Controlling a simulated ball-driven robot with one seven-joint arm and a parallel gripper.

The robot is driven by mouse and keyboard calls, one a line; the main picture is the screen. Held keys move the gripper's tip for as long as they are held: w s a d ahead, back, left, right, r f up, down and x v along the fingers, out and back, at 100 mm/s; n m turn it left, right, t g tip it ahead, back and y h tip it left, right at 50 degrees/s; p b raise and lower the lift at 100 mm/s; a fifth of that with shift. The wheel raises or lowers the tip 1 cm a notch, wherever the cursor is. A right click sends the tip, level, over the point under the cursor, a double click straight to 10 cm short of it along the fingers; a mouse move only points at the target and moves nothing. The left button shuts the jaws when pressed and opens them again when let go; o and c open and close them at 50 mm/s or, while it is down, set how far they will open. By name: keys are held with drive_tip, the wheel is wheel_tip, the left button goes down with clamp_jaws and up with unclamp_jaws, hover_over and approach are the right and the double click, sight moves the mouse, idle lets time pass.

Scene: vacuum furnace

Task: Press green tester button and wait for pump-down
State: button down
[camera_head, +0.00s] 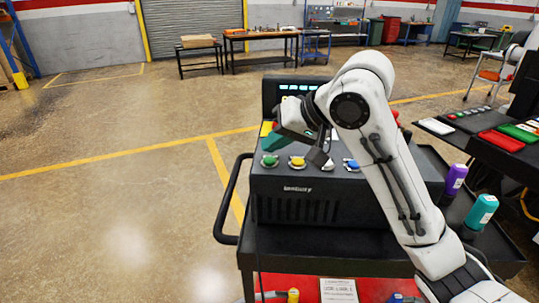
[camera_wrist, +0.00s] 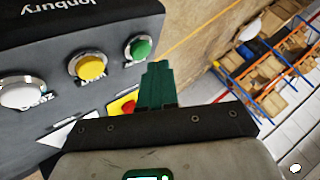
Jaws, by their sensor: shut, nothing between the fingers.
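The tester is a black box (camera_head: 295,186) on a dark cart, with a row of round buttons along its sloped front edge. The green button (camera_head: 269,160) is at the left end of the row in the head view. It also shows in the wrist view (camera_wrist: 138,47), unobstructed, just left of the fingertips. My gripper (camera_head: 267,145) has green fingers, shut and empty. They hang just above and behind the green button in the head view. In the wrist view the fingertips (camera_wrist: 157,65) are beside the button, seemingly apart from it; exact height is unclear.
A yellow button (camera_head: 297,162) sits beside the green one, then a white button (camera_wrist: 18,92) and a blue button (camera_head: 351,165). A red-and-yellow control (camera_wrist: 123,105) is close to my fingers. A lit display (camera_head: 297,87) stands behind. Purple (camera_head: 456,179) and teal (camera_head: 481,211) bottles stand right.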

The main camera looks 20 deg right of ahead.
sight(275, 160)
drive_tip(key=shift+r, duration=0.1)
wheel_tip(275, 160, up, 5)
drive_tip(key=p, duration=0.5)
idle(0.9)
